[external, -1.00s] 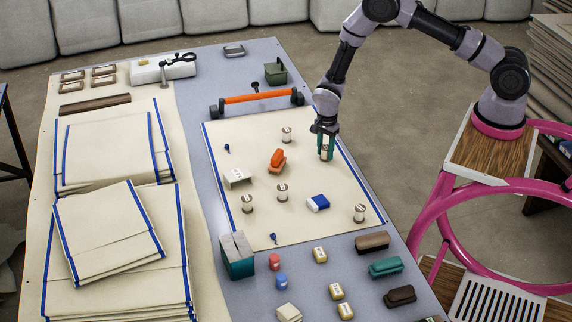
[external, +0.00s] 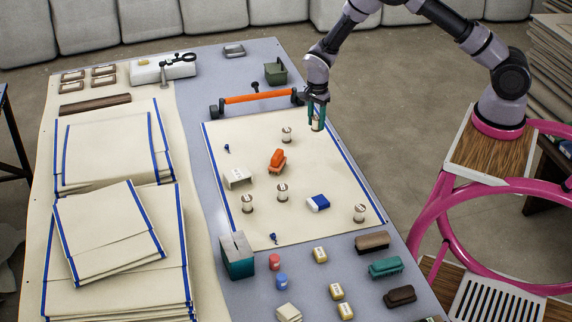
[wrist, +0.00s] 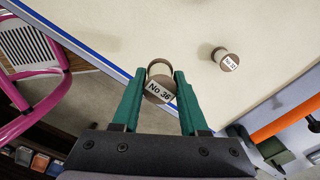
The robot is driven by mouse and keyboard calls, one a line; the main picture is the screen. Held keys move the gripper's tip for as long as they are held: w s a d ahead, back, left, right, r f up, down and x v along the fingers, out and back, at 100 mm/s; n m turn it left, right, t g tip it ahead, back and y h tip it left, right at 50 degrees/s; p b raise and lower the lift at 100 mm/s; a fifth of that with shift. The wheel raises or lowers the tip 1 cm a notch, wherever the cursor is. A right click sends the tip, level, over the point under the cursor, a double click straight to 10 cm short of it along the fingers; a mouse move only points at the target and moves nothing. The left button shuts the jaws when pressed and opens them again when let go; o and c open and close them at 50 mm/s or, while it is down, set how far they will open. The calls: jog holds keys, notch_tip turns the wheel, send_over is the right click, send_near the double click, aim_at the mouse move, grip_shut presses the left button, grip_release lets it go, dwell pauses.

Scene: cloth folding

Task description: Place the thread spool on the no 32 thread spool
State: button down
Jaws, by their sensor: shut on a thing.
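My gripper (external: 317,113) is shut on a thread spool (wrist: 160,82) whose label reads No 36. It holds the spool raised, near the right blue edge of the cream cloth (external: 240,138). In the wrist view the spool sits between the green fingers (wrist: 156,95). Another spool (wrist: 226,60) lies in the wrist view to the right; its small label seems to read No 32. This appears to be the upright spool (external: 287,134) near the cloth's far end. Other spools stand at the near left (external: 247,203), middle (external: 282,192) and near right (external: 359,212); their labels are too small to read.
An orange-handled bar (external: 256,98) lies beyond the cloth, with a green bin (external: 276,73) behind it. On the cloth are an orange stapler-like item (external: 277,160), a white block (external: 238,177) and a blue-white block (external: 318,203). Cloth around the far spool is clear.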

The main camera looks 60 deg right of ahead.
notch_tip(320, 180, up, 4)
send_over(287, 129)
notch_tip(287, 129, down, 9)
jog(key=shift+a+f, duration=0.1)
jog(key=shift+f, duration=0.05)
jog(key=shift+f, duration=0.15)
jog(key=shift+c, duration=2.2)
grip_release()
